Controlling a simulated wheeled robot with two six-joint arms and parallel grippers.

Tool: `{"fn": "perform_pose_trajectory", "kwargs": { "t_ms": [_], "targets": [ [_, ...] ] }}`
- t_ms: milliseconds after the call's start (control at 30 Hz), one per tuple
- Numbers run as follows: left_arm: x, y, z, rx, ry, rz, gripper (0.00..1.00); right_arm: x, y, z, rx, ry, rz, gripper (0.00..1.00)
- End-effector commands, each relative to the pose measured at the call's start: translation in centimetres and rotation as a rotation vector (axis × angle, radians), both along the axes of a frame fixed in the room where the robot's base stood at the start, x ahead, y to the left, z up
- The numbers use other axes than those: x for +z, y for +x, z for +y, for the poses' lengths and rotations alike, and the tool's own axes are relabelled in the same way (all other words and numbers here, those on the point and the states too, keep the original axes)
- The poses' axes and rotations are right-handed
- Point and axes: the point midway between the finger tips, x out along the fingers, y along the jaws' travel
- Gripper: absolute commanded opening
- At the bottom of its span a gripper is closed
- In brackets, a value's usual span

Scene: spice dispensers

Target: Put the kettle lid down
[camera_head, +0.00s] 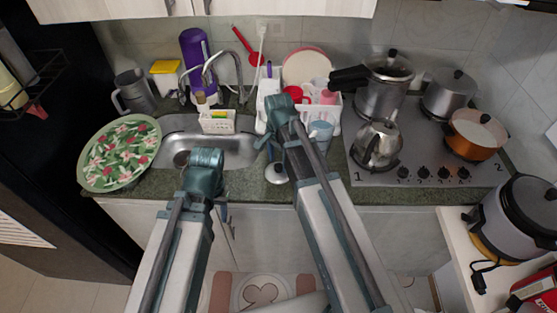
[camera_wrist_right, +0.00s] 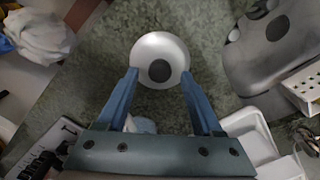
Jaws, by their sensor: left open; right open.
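The kettle lid (camera_head: 277,173) is a small silver disc with a dark knob, lying on the green counter near its front edge, right of the sink. In the right wrist view the lid (camera_wrist_right: 174,50) lies knob towards the camera, just beyond and between the fingertips. My right gripper (camera_wrist_right: 159,74) is open above it, with a finger on either side; contact cannot be told. The silver kettle (camera_head: 378,146) stands on the stove, its top partly hidden by its handle. My left gripper (camera_head: 206,160) is open and empty in front of the sink, its fingers largely hidden.
The sink (camera_head: 240,151) is left of the lid. A white dish rack (camera_head: 336,108) with cups stands behind it. The stove (camera_head: 425,148) holds pots and an orange pan (camera_head: 470,146). A little bare counter surrounds the lid.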

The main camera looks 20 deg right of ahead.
Motion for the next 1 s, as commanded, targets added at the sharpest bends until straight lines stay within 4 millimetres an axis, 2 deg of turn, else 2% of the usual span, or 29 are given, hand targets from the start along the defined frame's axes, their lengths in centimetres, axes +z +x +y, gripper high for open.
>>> {"fn": "perform_pose_trajectory", "kwargs": {
  "t_ms": [33, 600, 733, 900, 1000],
  "targets": [
    [1.2, 0.0, 0.0, 0.000, 0.000, 0.000, 0.50, 1.2, 0.0, 0.0, 0.000, 0.000, 0.000, 0.68],
    [9.7, 0.0, 0.0, 0.004, -0.001, 0.000, 0.50, 9.7, 0.0, 0.0, 0.000, 0.000, 0.000, 0.68],
    [10.5, 0.0, 0.0, 0.007, -0.002, 0.000, 0.50, 10.5, 0.0, 0.0, 0.000, 0.000, 0.000, 0.68],
    [10.6, 0.0, 0.0, 0.008, -0.002, 0.000, 0.50, 10.6, -0.1, 0.1, 0.004, 0.000, 0.000, 0.68],
    [10.5, 0.0, 0.0, 0.008, -0.002, 0.000, 0.50, 10.5, -1.2, 1.1, 0.092, -0.006, 0.004, 0.68]
  ]
}}
